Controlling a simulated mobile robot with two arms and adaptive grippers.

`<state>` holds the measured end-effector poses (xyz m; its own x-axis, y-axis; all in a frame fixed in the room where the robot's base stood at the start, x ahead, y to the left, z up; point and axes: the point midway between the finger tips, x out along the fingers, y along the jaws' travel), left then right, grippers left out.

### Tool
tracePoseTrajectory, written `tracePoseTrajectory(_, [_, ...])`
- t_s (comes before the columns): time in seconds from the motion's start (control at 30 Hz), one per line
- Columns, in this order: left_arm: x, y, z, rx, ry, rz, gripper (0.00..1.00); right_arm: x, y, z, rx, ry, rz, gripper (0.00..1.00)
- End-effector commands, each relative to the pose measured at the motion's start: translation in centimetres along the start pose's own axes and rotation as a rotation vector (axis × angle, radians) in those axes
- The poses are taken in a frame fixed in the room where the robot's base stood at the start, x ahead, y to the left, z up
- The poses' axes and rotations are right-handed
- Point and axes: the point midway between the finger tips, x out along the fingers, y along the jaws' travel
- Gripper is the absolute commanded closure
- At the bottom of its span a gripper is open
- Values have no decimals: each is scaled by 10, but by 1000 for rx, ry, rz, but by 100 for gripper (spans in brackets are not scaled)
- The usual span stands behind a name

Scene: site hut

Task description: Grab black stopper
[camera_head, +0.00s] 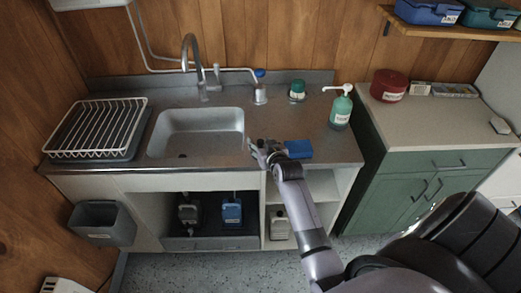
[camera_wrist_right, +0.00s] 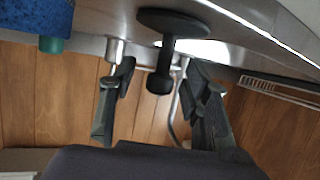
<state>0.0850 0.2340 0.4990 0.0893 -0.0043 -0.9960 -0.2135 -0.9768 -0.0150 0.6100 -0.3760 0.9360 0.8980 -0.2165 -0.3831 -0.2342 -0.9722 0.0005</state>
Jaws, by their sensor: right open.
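The black stopper (camera_wrist_right: 160,50) shows in the right wrist view, with a round flat disc at the top of the picture and a stem ending in a knob. My right gripper (camera_wrist_right: 157,78) is open, with one finger on each side of the stopper's stem and knob. No contact with either finger is clear. In the head view my right gripper (camera_head: 264,151) is over the front edge of the counter, right of the sink. There I cannot clearly tell the stopper from the gripper. My left gripper is not in view.
A blue sponge (camera_head: 298,149) lies just right of the gripper; a blue block also shows in the wrist view (camera_wrist_right: 35,17). The sink (camera_head: 198,135) is to the left. A green soap bottle (camera_head: 340,110) and a blue-capped bottle (camera_head: 260,92) stand behind on the counter.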

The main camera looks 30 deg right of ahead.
Motion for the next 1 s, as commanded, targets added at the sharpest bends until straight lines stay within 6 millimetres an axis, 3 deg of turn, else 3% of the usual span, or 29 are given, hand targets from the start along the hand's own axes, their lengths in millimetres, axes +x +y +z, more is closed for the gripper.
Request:
tracePoseTrajectory(0.33, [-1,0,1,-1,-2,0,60,6,0,0,1,0,0,57])
tracePoseTrajectory(1.0, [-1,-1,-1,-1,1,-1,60,6,0,0,1,0,0,100])
